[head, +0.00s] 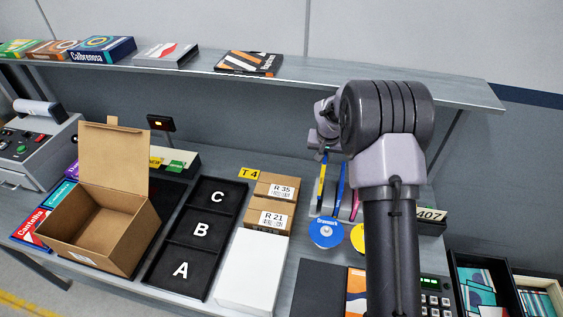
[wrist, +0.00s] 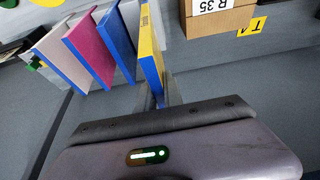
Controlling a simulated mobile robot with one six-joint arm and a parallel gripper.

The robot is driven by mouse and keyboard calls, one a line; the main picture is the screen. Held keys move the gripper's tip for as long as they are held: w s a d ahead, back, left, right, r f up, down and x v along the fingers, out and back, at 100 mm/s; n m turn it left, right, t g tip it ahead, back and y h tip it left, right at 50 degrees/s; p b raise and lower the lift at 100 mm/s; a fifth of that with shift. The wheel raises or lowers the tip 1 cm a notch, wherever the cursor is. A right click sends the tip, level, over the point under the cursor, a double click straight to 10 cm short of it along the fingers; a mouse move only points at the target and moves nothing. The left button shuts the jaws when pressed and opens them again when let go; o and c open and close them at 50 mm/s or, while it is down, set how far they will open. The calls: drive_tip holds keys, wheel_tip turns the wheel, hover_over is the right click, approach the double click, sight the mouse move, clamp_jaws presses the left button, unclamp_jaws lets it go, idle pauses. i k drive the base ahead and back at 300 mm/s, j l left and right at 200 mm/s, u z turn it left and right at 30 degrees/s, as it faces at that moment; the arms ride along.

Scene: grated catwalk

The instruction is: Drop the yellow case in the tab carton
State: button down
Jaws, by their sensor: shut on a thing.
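The yellow case (head: 321,182) is slim and stands upright at the left end of a row of thin cases, below my gripper (head: 323,153) in the head view. In the wrist view the yellow case (wrist: 151,52) has a blue edge, and its near end meets my gripper (wrist: 158,102), which is shut on it. The fingertips are mostly hidden. The tab carton (head: 120,240) is an open brown cardboard box at the left of the bench, with one tall flap standing up at its back. It looks empty.
Beside the yellow case stand a blue case (wrist: 102,47) and a pink case (wrist: 88,52). Between row and carton are R 35 (head: 277,187) and R 21 boxes, a white block (head: 250,268) and a black A-B-C tray (head: 173,262). A shelf (head: 330,70) runs above.

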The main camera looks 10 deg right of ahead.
sight(115, 235)
drive_tip(key=u, duration=1.45)
